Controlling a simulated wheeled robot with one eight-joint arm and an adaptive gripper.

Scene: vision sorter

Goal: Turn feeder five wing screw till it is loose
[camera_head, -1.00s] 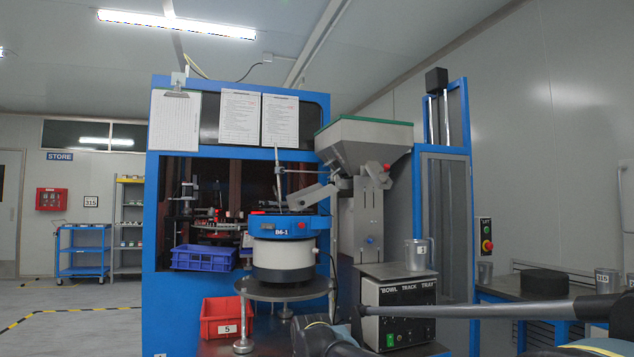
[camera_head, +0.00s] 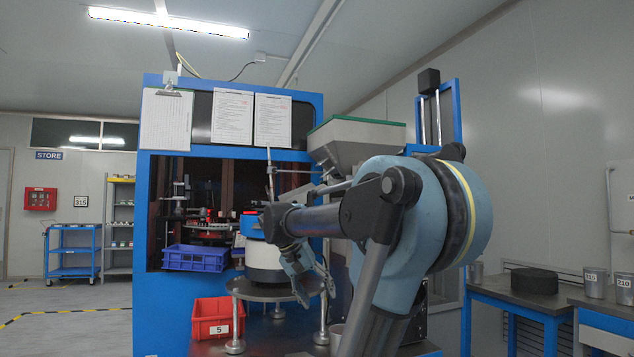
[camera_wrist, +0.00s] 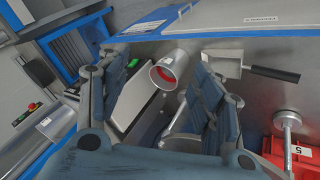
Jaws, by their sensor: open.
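My arm covers much of the feeder's right side, and I cannot make out the wing screw in either current view. My gripper (camera_head: 311,286) is in front of the stand's right side, pointing down. In the wrist view my gripper (camera_wrist: 165,100) is open, its fingers well apart. A metal cup (camera_wrist: 166,74) with red inside shows beyond the gap between them.
A red bin labelled 5 (camera_head: 217,318) sits left of the stand; it also shows in the wrist view (camera_wrist: 302,160). A blue crate (camera_head: 195,258) is behind it. A side bench (camera_head: 510,292) stands right.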

